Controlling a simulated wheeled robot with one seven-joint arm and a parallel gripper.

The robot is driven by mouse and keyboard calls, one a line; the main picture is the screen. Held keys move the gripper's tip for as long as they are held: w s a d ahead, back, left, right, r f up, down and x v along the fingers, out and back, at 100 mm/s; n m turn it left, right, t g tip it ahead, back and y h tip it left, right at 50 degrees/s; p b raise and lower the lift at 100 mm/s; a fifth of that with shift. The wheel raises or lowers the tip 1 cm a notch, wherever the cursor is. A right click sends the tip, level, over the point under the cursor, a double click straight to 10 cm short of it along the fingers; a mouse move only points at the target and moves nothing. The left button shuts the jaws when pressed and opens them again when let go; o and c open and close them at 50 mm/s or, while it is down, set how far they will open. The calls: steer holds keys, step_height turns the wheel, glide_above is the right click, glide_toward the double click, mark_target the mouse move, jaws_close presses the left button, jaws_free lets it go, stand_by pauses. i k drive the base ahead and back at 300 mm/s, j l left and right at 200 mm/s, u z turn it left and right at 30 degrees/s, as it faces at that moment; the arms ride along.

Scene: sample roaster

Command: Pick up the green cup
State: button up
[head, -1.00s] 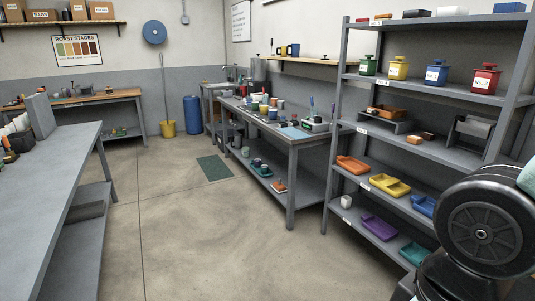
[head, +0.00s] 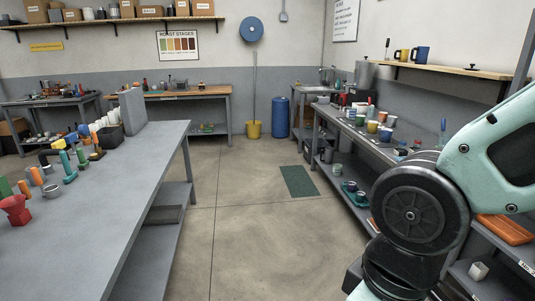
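I cannot say for sure which cup is the green cup. Several small cups stand on the right-hand workbench (head: 402,158), among them a yellow cup (head: 372,127) and a bluish cup (head: 385,134). On its lower shelf are small teal or dark green cup-like items (head: 350,187) and a pale cup (head: 337,170). They are too small to make out well. My gripper is out of view; only links of my arm show at the right, covering part of the bench and shelf.
A long grey table (head: 120,200) at left holds several tools and containers, including a red pot (head: 15,210). Open concrete floor with a green mat (head: 298,181) lies between it and the right bench.

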mark_target(360, 119)
steer(key=i+u, duration=0.1)
steer(key=i, duration=1.95)
steer(key=i+z, duration=0.2)
steer(key=i, duration=0.8)
steer(key=i+j+z, duration=0.15)
steer(key=i, duration=0.85)
steer(key=i+l+z, duration=0.1)
steer(key=i+z, duration=0.35)
steer(key=i, duration=0.2)
steer(key=i+j+z, duration=0.1)
steer(key=i+z, duration=0.35)
steer(key=i, duration=0.15)
